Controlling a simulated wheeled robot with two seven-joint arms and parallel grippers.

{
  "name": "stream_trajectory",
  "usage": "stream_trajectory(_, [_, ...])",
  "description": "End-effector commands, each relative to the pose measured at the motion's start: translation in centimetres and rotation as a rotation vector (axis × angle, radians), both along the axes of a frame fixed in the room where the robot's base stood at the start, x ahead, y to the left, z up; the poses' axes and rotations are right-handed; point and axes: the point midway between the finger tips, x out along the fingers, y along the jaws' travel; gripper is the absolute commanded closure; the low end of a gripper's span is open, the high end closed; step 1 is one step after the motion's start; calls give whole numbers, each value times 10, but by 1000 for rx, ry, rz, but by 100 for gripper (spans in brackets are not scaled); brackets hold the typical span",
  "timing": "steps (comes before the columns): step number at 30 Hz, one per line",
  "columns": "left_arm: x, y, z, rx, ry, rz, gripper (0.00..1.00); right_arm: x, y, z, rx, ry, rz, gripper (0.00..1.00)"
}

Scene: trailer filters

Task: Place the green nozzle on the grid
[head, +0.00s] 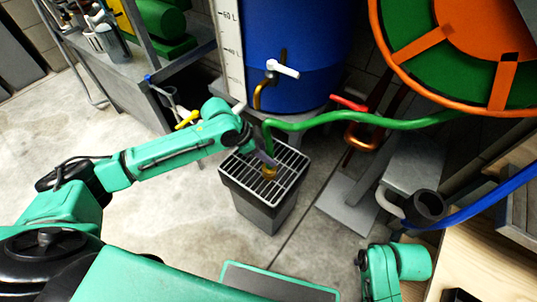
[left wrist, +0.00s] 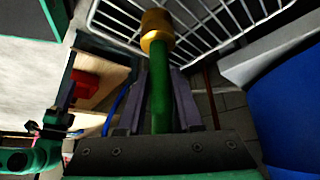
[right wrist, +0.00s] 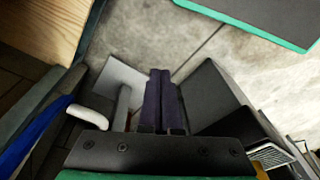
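The green nozzle is the end of a green hose with a brass tip (head: 269,173). The brass tip also shows in the left wrist view (left wrist: 157,28). The grid (head: 286,158) is a wire rack on top of a dark bin, and it shows behind the tip in the left wrist view (left wrist: 215,38). My left gripper (head: 268,160) is over the grid, its fingers closed around the green part of the nozzle, with the tip pointing down. I cannot tell whether the tip touches the bars. My right gripper (right wrist: 166,80) is shut and empty, away from the grid.
A blue barrel (head: 295,50) with a tap stands behind the bin. A hose reel (head: 470,40) is at the upper right. The green hose (head: 380,119) runs rightwards from above the grid. A metal bench (head: 130,75) is at the left. The floor left of the bin is clear.

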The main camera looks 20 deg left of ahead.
Motion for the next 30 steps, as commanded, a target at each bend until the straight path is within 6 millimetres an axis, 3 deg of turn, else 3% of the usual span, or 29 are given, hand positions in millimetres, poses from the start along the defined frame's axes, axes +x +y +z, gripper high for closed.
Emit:
stream_trajectory(14, [-1,4,9,0,0,1,40,1,0,0,0,-3,-1,100])
stream_trajectory(24, [-17,42,76,3,-1,2,40,-7,-10,-62,-28,19,-20,100])
stream_trajectory(30, [-25,58,102,1,0,0,40,-15,-16,-88,-38,23,-26,100])
